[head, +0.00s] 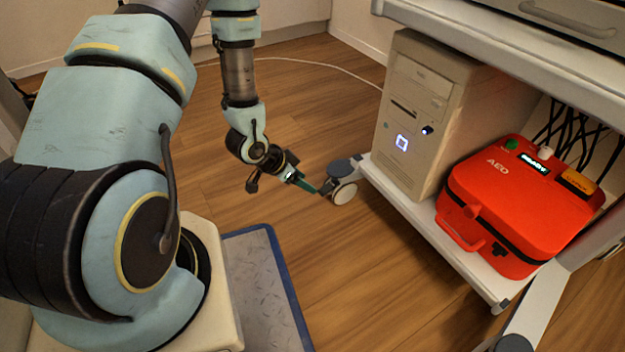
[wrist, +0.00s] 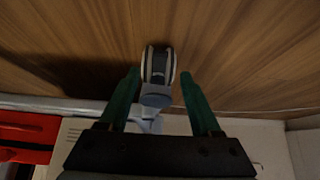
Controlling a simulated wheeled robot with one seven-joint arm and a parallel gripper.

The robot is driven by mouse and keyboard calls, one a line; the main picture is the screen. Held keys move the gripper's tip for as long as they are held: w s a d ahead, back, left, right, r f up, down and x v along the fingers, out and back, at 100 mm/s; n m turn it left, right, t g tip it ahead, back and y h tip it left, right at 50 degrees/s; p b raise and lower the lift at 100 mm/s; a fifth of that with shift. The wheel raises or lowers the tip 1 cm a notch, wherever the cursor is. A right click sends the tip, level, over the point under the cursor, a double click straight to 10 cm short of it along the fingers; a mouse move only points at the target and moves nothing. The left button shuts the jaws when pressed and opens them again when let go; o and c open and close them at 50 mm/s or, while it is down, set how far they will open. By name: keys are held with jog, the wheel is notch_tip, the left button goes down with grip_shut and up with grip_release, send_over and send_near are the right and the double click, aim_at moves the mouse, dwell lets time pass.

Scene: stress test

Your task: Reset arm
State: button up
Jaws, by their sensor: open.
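My arm comes from the left in the head view and bends down over the wood floor. My gripper (head: 318,191) is low, pointing right, close to a caster wheel (head: 343,192) of the white cart. In the wrist view my gripper (wrist: 162,90) shows two green fingers spread apart. The caster (wrist: 158,68) appears between and beyond the fingertips. Nothing is held. I cannot tell whether a finger touches the caster.
The cart's lower shelf (head: 412,206) carries a beige computer tower (head: 412,110) and a red AED case (head: 520,205). A drawer unit (head: 560,30) sits above. A cable (head: 320,65) crosses the floor. A blue-edged grey mat (head: 262,290) lies beside my base. Floor between mat and cart is clear.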

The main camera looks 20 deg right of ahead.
jog(key=shift+v, duration=1.15)
jog(key=shift+p, duration=0.3)
jog(key=w+a+r+n+t+y+p, duration=0.1)
jog(key=w+a+r+n+p, duration=0.15)
jog(key=r, duration=0.25)
jog(key=w+a+r+n+t+y+p, duration=0.1)
jog(key=w+a+r+y, duration=0.1)
jog(key=w+a+r, duration=0.3)
jog(key=s+a+r+n+y+p, duration=0.2)
jog(key=a+r+n+p, duration=0.15)
jog(key=a+r, duration=0.45)
jog(key=s+a+r+n+y+p, duration=0.15)
jog(key=a+r+n, duration=0.3)
jog(key=r, duration=0.75)
jog(key=s+a+r+n+g+p, duration=0.2)
jog(key=s+a+r+n+p, duration=0.15)
jog(key=s+r, duration=0.45)
notch_tip(320, 180, up, 38)
jog(key=w+p, duration=0.2)
jog(key=p, duration=3.5)
jog(key=shift+r, duration=0.2)
